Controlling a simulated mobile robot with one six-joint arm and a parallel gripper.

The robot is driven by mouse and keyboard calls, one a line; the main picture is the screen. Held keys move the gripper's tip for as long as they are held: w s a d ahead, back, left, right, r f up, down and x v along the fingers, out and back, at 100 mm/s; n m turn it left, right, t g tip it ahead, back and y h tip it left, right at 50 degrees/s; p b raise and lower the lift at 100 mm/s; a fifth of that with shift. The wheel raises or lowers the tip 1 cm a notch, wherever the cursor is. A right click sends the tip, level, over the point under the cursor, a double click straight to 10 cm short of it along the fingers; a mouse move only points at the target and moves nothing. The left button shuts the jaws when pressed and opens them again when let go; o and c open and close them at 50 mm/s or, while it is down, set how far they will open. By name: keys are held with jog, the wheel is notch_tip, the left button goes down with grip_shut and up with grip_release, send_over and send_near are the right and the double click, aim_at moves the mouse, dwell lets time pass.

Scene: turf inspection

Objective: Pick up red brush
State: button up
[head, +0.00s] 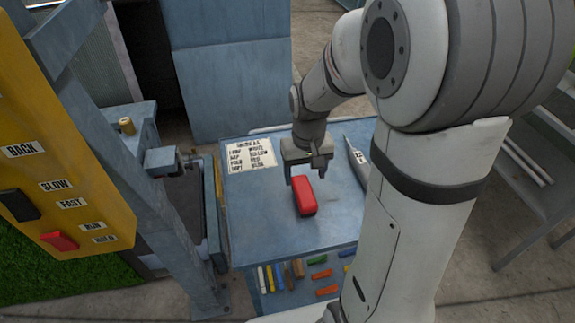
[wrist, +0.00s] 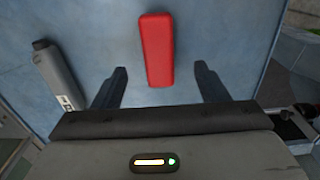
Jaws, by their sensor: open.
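The red brush (head: 304,196) lies on the blue table top (head: 270,228), and only its plain red block shape shows. In the wrist view the red brush (wrist: 157,50) lies ahead of the fingertips, between their lines. My gripper (head: 308,178) is above the table just behind the brush in the head view. In the wrist view my gripper (wrist: 160,82) is open and empty, with one finger to each side of the brush's near end. The fingers do not appear to touch it.
A grey handheld tool (head: 356,160) lies right of the brush and shows in the wrist view (wrist: 58,75). A printed sheet (head: 250,158) lies at the table's back left. Coloured pieces (head: 318,274) sit on a lower shelf. A yellow control panel (head: 60,150) stands at left.

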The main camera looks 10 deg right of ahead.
aim_at(304, 190)
jog(key=shift+w+f, duration=0.25)
jog(key=shift+f, duration=0.65)
jog(key=shift+w+d+f+p, duration=0.15)
jog(key=shift+f+p, duration=0.15)
jog(key=shift+f, duration=1.45)
jog(key=shift+w+f+p, duration=0.1)
jog(key=shift+f+p, duration=0.15)
jog(key=shift+f, duration=1.5)
jog(key=shift+c, duration=0.4)
jog(key=c, duration=0.9)
